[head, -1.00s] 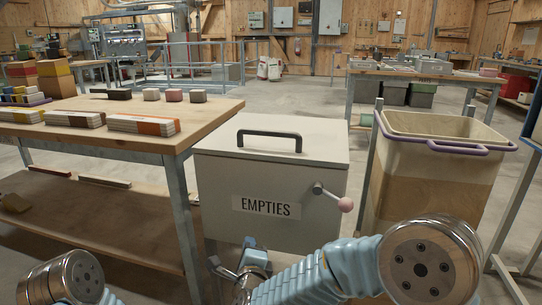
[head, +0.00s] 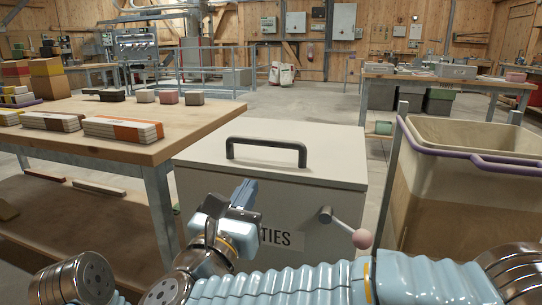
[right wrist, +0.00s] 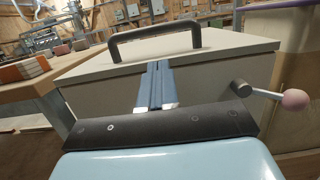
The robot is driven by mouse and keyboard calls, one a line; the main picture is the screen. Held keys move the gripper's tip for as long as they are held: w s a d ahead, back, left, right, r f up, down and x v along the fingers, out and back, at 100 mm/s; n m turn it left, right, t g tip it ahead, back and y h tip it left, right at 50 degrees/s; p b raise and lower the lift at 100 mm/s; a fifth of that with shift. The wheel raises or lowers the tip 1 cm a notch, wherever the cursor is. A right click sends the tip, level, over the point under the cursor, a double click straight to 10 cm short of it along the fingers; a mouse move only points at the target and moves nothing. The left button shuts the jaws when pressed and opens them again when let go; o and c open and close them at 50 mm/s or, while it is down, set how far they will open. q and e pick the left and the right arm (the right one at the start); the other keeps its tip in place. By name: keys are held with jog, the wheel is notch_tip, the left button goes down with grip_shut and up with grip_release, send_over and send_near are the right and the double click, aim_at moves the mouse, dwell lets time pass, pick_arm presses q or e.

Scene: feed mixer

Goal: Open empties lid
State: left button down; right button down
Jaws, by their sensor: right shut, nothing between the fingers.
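The empties box (head: 210,195) is a pale grey bin with a flat lid (head: 330,172), which lies shut. A dark bar handle (head: 266,147) stands on the lid, and it also shows in the right wrist view (right wrist: 155,33). A lever with a pink knob (head: 361,238) sticks out of the box front at the right; the knob also shows in the right wrist view (right wrist: 295,99). My right gripper (head: 245,192) is shut and empty in front of the box, below the handle and apart from it, covering part of the label (head: 283,238). My left gripper is out of view.
A wooden table (head: 190,120) with bundles of slats (head: 123,129) stands close on the left. A tall beige bin (head: 455,190) with a purple rim stands close on the right. The space above the lid is free.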

aim_at(265, 170)
jog(key=p+x, duration=0.1)
jog(key=x, duration=0.9)
jog(key=shift+w+p, duration=0.1)
jog(key=shift+p, duration=0.3)
jog(key=shift+r, duration=0.1)
